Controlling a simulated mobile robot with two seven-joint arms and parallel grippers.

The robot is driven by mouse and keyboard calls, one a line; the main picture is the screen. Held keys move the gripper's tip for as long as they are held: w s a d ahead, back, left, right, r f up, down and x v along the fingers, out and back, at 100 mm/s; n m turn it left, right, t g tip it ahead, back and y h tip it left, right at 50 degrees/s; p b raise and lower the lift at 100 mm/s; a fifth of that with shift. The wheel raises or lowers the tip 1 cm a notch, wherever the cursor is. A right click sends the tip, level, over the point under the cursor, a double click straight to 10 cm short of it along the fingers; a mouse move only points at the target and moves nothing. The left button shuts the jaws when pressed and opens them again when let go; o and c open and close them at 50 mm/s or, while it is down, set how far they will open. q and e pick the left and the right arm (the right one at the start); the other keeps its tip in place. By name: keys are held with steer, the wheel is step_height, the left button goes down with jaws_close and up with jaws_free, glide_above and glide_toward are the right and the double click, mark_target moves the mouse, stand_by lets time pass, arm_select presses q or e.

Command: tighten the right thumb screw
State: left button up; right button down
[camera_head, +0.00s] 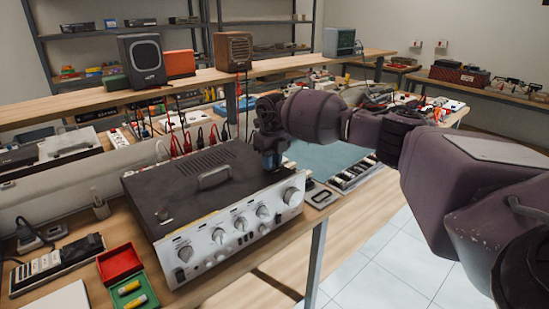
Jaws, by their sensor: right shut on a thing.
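A silver-fronted hifi amplifier (240,228) with a dark top cover (190,195) stands on the wooden bench. A handle (214,177) sits on the cover. A small knob, likely the left thumb screw (162,213), stands on the cover's left side. My right gripper (270,162) points down at the right end of the cover. It is shut on what appears to be the right thumb screw, which its fingers hide. My left gripper is not in view.
A red tray (119,262) and a green tray (134,290) with yellow batteries stand left of the amplifier. A power strip (55,263) lies further left. A blue-grey mat (325,158) lies behind my gripper. Cables and plugs (190,139) run behind the amplifier.

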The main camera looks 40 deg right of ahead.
steer(key=m, duration=0.1)
steer(key=m+p, duration=0.1)
steer(key=m, duration=0.1)
steer(key=shift+r, duration=0.3)
steer(key=m+p, duration=0.2)
steer(key=m, duration=0.1)
steer(key=shift+f+m+p, duration=0.1)
steer(key=shift+m+p, duration=0.2)
steer(key=shift+m, duration=0.1)
steer(key=shift+f+m+p, duration=0.15)
steer(key=shift+m+p, duration=0.3)
steer(key=shift+m, duration=0.35)
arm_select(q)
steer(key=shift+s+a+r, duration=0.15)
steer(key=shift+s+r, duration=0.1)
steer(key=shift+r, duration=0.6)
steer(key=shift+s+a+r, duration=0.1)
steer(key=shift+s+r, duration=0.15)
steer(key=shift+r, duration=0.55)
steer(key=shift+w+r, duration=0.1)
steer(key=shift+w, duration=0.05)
arm_select(e)
steer(key=c, duration=0.9)
jaws_free()
steer(key=shift+c, duration=0.2)
